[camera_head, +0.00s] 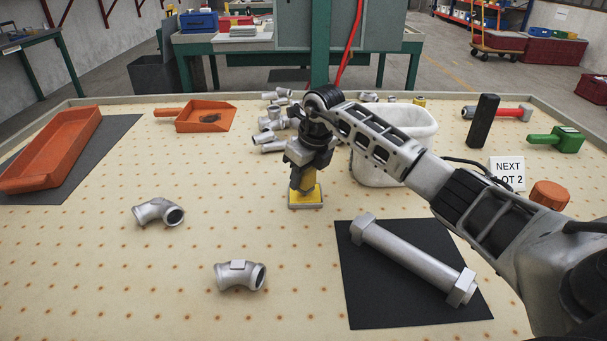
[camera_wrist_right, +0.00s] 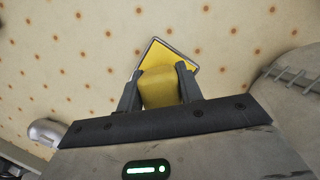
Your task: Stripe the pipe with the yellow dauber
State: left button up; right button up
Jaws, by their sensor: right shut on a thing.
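My right gripper (camera_head: 303,178) points down near the middle of the table. It is shut on the yellow dauber (camera_wrist_right: 158,90), a yellow block between its two fingers in the right wrist view. Directly below is a yellow pad in a grey-rimmed square tray (camera_head: 306,198), also in the wrist view (camera_wrist_right: 172,52). I cannot tell whether the dauber touches the pad. The grey pipe (camera_head: 415,255) with hexagonal ends lies diagonally on a black mat (camera_head: 372,305), right of the gripper and nearer the front. No yellow stripe shows on it. My left gripper is not in view.
Two grey elbow fittings (camera_head: 240,275) (camera_head: 158,212) lie front left. A white bin (camera_head: 405,130) stands behind my right arm, with several loose fittings (camera_head: 272,137) to its left. An orange tray (camera_head: 52,150), orange scoop (camera_head: 205,116), black block (camera_head: 482,120) and sign (camera_head: 507,173) stand around.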

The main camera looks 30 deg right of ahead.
jog(key=shift+f+b, duration=0.35)
jog(key=shift+f, duration=0.15)
dwell(0.6)
dwell(1.0)
jog(key=shift+r+p, duration=2.9)
jog(key=shift+r, duration=0.65)
